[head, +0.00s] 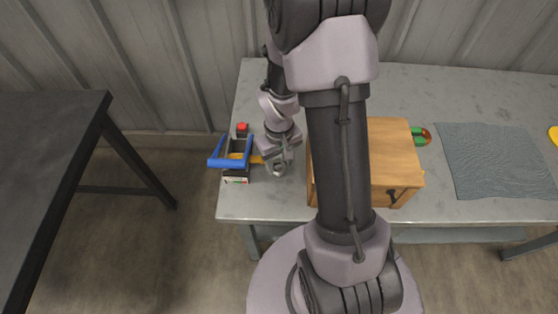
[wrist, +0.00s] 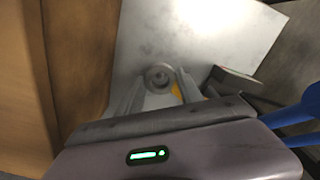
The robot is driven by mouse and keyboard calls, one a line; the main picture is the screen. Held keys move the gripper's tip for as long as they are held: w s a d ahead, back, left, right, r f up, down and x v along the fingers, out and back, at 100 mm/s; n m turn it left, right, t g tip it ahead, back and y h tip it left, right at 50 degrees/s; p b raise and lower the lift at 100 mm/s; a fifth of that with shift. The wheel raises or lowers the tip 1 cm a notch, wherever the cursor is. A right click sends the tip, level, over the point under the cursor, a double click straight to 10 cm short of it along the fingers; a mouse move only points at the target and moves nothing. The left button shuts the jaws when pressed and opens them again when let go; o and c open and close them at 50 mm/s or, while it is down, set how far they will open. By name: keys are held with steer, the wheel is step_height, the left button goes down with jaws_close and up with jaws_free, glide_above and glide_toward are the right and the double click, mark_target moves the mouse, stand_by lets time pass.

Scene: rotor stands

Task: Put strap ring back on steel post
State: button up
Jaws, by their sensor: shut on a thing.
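My gripper (head: 279,164) is low over the left part of the table, left of the wooden box. In the wrist view its two fingers (wrist: 157,92) are closed on a small grey round piece (wrist: 158,75) with a dark centre, which looks like the strap ring. A bit of yellow (wrist: 176,91) shows beside it, between the fingers. In the head view a yellow piece (head: 256,160) reaches from the blue-framed item to my gripper. I cannot make out the steel post clearly, nor whether the ring is around it.
A blue frame (head: 216,161) on a dark block with a red top (head: 242,128) stands close left, at the table edge. A wooden box (head: 395,153) stands close right. A grey cloth (head: 495,160) lies farther right. A dark table (head: 45,150) is across a gap.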

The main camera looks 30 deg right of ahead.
steer(key=shift+f, duration=0.2)
stand_by(0.4)
steer(key=shift+f+b, duration=0.9)
steer(key=o, duration=1.3)
steer(key=shift+o, duration=0.6)
steer(key=o, duration=0.4)
steer(key=shift+r, duration=0.15)
